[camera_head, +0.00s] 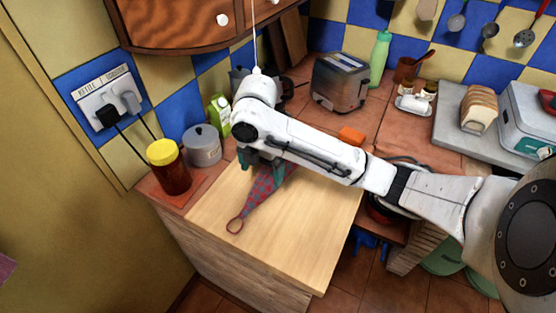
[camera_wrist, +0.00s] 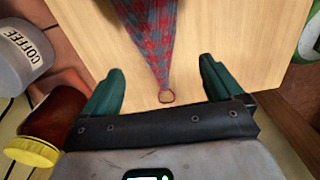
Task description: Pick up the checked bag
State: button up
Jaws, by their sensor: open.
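The checked bag (camera_head: 262,194) is red and blue-grey and lies on the light wooden board. It narrows to a red ring-shaped loop at its near-left end in the head view. In the wrist view the bag (camera_wrist: 152,30) runs down from the top edge, and its loop lies between my fingers. My gripper (camera_head: 261,168) points down over the wider end of the bag in the head view, partly covering it. In the wrist view my gripper (camera_wrist: 158,85) has its two teal fingers spread wide on either side of the bag, with nothing held.
A brown jar with a yellow lid (camera_head: 168,168), a grey canister (camera_head: 202,146) and a green carton (camera_head: 220,115) stand left of the board. A toaster (camera_head: 340,82) and green bottle (camera_head: 379,55) stand behind. The front of the board (camera_head: 290,245) is clear.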

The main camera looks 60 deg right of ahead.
aim_at(261, 187)
notch_tip(261, 187, down, 3)
jog(key=shift+w+f+b, duration=0.1)
jog(key=shift+b, duration=0.3)
jog(key=shift+w+f+p, duration=0.15)
jog(key=shift+f+p, duration=0.1)
jog(key=shift+f, duration=1.05)
jog(key=shift+w+f+p, duration=0.15)
jog(key=shift+f+p, duration=0.05)
jog(key=shift+f, duration=1.1)
jog(key=c, duration=1.1)
jog(key=shift+r, duration=0.1)
